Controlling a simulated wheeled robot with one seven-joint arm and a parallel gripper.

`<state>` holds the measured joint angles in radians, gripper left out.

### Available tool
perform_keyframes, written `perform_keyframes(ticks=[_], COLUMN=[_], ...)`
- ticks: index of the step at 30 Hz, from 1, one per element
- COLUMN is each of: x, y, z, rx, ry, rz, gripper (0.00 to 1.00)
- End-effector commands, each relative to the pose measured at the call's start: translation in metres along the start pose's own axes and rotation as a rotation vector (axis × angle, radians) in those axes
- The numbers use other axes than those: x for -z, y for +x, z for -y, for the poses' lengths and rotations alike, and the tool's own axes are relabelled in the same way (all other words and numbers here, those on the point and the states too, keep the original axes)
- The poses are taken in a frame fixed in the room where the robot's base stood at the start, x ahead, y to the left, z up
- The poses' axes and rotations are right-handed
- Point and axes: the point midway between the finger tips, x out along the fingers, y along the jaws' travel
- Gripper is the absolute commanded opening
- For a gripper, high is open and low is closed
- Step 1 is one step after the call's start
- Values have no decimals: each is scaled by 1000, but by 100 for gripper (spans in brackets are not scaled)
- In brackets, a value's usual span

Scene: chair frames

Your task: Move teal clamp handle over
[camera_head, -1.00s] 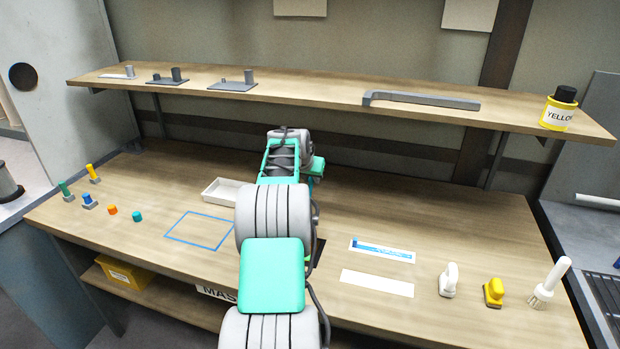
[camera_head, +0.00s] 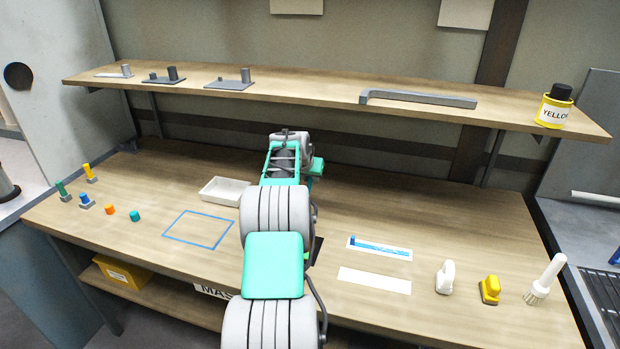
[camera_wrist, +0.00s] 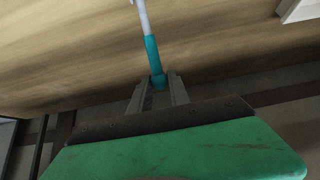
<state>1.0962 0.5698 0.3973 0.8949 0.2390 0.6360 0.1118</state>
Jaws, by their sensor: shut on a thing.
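In the wrist view, my gripper (camera_wrist: 158,84) is shut on the teal clamp handle (camera_wrist: 153,55). The lower end of the handle sits between the two fingers, and a pale grey rod (camera_wrist: 143,15) runs from its other end to the top edge of the picture. Wood surface fills the background behind it. In the head view, my own arm hides the gripper and the held handle. I cannot tell how high the handle is above the bench.
The bench (camera_head: 380,205) carries a white tray (camera_head: 222,190), a blue outlined rectangle (camera_head: 198,229), white strips (camera_head: 375,281), small coloured pieces at left, and a white piece (camera_head: 445,277), yellow piece (camera_head: 489,290) and brush (camera_head: 546,279) at right. A shelf (camera_head: 310,92) overhangs the back.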

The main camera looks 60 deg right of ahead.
Motion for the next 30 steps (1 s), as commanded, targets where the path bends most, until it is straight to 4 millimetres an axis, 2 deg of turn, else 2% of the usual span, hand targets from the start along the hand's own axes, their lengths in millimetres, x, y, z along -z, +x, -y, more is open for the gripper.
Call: perform_keyframes(ticks=[12, 25, 30], x=[-3, -2, -6], y=[30, 34, 43], z=[-1, -1, -1], rx=[-2, -2, -2], ry=[1, 1, 1], rz=[3, 1, 2], gripper=[0, 0, 0])
